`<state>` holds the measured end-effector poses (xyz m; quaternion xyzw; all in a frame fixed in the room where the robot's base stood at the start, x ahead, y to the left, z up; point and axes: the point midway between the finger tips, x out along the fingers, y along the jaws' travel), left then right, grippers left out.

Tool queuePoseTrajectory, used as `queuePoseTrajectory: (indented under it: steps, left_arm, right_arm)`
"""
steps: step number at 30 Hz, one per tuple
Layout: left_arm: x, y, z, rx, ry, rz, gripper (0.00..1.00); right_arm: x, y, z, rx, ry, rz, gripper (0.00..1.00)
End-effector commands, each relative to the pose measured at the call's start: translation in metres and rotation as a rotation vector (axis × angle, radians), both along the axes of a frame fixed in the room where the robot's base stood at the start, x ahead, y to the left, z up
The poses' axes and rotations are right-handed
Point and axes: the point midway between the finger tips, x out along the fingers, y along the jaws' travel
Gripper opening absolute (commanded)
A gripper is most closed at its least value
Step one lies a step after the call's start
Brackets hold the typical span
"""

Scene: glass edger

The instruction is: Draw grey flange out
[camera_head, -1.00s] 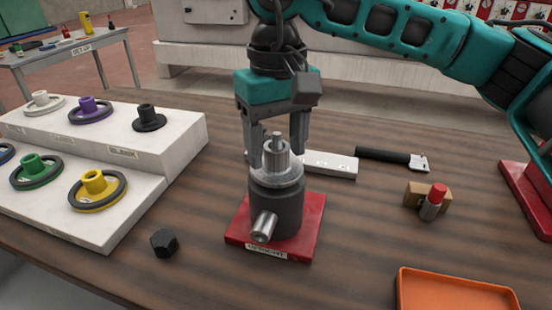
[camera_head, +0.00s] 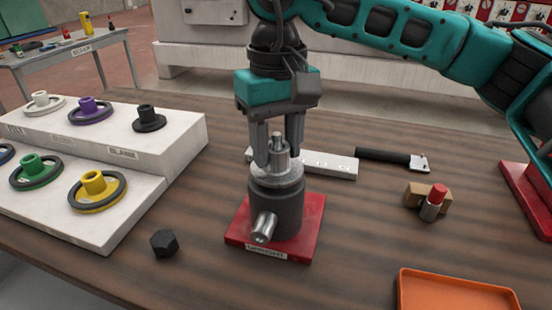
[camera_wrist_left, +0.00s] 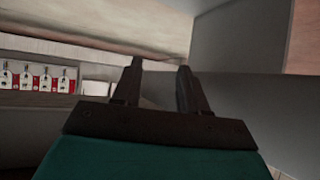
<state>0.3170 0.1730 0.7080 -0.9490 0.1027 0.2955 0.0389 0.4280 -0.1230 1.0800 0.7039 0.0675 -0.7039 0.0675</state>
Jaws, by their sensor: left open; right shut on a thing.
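The grey flange (camera_head: 268,172) sits in the top of a dark grey cylindrical holder (camera_head: 283,206) on a red base (camera_head: 308,222). Its bright disc rests at the holder's upper rim, and its narrower hub stands upright above. My right gripper (camera_head: 278,154) points down from above, its two fingers shut on the flange's hub from both sides. A metal peg (camera_head: 264,227) sticks out of the holder's front. My left gripper (camera_wrist_left: 160,82) shows only in the left wrist view, with its fingers apart and nothing between them.
A stepped white rack (camera_head: 178,152) at left holds several coloured flanges. A black hex nut (camera_head: 164,243) lies in front of it. A white bar (camera_head: 335,165), a black-handled tool (camera_head: 385,156), a red-tipped cylinder (camera_head: 433,203) and an orange tray (camera_head: 455,277) are at right.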

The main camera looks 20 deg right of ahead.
Motion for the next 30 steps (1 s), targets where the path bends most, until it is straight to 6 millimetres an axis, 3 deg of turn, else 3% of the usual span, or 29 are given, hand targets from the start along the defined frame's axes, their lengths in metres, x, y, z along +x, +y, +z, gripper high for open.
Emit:
queuePoseTrajectory:
  steps: [30]
  left_arm:
    - [0.000, 0.000, 0.009, -0.001, -0.003, -0.001, 0.43]
  right_arm:
    - [0.000, 0.000, 0.013, 0.001, -0.001, 0.000, 0.00]
